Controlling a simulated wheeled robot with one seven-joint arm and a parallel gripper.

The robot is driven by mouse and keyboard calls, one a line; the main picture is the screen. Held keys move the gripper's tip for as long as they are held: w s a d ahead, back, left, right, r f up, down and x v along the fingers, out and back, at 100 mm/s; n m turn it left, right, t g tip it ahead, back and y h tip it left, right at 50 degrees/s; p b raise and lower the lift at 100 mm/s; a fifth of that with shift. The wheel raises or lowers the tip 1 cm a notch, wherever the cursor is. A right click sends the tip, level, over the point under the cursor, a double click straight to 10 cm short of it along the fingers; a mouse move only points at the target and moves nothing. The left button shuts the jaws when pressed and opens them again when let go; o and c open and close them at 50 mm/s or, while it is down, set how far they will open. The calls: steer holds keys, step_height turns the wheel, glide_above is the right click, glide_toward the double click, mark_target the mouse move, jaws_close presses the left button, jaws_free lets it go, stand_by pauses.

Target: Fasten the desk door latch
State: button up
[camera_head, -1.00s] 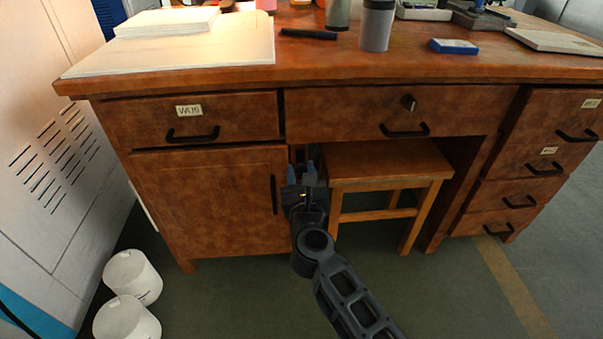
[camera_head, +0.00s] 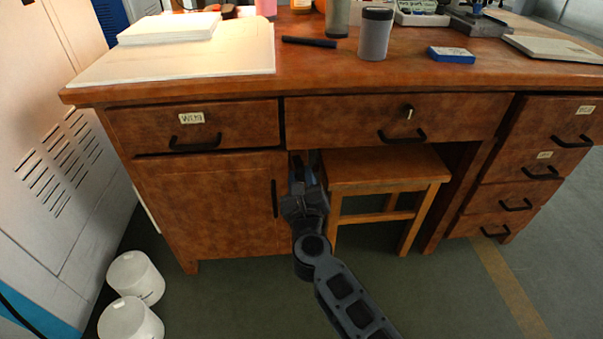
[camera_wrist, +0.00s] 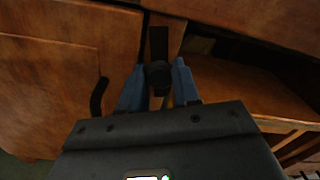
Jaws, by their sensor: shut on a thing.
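The wooden desk door (camera_head: 210,205) on the left looks closed; its black handle (camera_head: 274,198) is near its right edge. A black latch (camera_wrist: 158,75) with a round knob and upright bar sits on the narrow strip right of the door in the wrist view. My gripper (camera_head: 304,166) is at this strip, beside the door's upper right corner. In the wrist view its blue fingers (camera_wrist: 159,70) are on both sides of the latch knob and shut on it. The latch is hidden by my gripper in the head view.
A wooden stool (camera_head: 385,165) stands under the desk, close to the right of my gripper. Drawers with black handles (camera_head: 403,136) are above and to the right. Two white containers (camera_head: 135,278) stand on the floor at left. The floor before the door is mostly clear.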

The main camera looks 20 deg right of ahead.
steer(key=n+p, duration=0.1)
steer(key=n, duration=0.1)
steer(key=n+p, duration=0.2)
steer(key=shift+r+n, duration=0.2)
steer(key=shift+n, duration=0.1)
steer(key=n+p, duration=0.3)
steer(key=shift+n, duration=0.4)
steer(key=n+p, duration=0.2)
steer(key=n, duration=0.1)
steer(key=shift+f+n+p, duration=0.15)
steer(key=shift+n+p, duration=0.75)
steer(key=shift+n, duration=1)
steer(key=o, duration=1.1)
steer(key=shift+c, duration=0.2)
steer(key=p+v, duration=0.2)
steer(key=v, duration=0.5)
steer(key=shift+s+a, duration=0.15)
steer(key=shift+s, duration=0.2)
